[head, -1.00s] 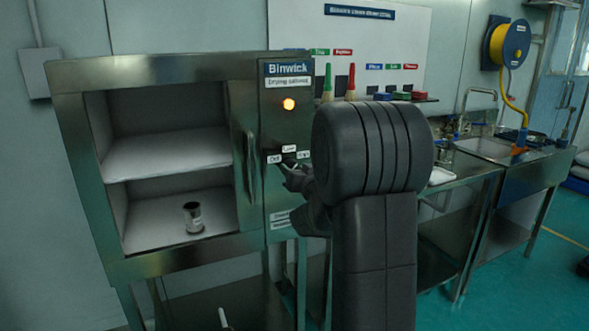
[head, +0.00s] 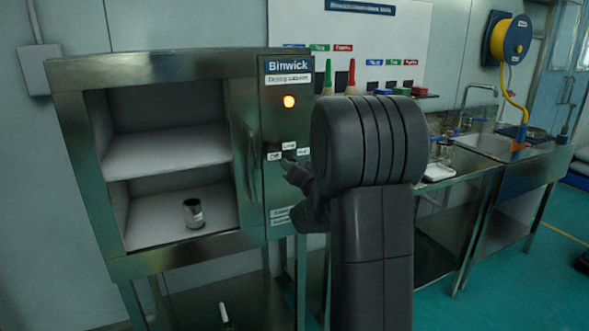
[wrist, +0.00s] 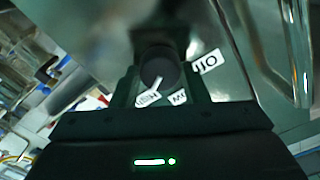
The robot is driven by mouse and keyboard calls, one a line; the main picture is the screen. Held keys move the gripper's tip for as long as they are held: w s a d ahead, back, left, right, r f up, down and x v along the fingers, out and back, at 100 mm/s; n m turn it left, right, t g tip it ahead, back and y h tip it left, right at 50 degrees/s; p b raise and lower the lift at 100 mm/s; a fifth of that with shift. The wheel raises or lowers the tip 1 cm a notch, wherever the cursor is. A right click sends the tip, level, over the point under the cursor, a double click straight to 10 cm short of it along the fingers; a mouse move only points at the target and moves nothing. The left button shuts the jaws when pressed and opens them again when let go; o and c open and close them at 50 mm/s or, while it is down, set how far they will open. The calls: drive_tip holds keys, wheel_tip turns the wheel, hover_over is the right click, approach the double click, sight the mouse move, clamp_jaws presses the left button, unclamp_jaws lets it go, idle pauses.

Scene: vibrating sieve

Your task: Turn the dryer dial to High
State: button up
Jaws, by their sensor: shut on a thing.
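The dryer is the steel drying cabinet (head: 165,72) at the left of the head view. Its control panel (head: 270,128) carries Off, Low and High labels around the dial. In the wrist view the dark round dial (wrist: 160,68) sits between the fingers of my gripper (wrist: 158,78), which is shut on it. A white pointer mark on the dial slants toward the High label (wrist: 147,99), beside the Low label (wrist: 179,97). The Off label (wrist: 205,63) is farther round. In the head view my gripper (head: 287,165) is at the panel and largely hides the dial.
An amber lamp (head: 289,102) glows above the dial. The cabinet's vertical handle (head: 251,165) stands just left of it. A metal cup (head: 193,213) stands on the lower shelf. To the right are a board with brushes (head: 351,78) and a sink bench (head: 480,150).

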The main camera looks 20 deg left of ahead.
drive_tip(key=o, duration=1)
drive_tip(key=b+v, duration=0.1)
drive_tip(key=v, duration=1.2)
drive_tip(key=shift+s+d, duration=0.25)
drive_tip(key=shift+s, duration=0.05)
drive_tip(key=shift+w+a, duration=0.1)
drive_tip(key=p+x, duration=0.1)
drive_tip(key=x, duration=1.2)
drive_tip(key=shift+w+a, duration=0.2)
drive_tip(key=shift+w, duration=0.05)
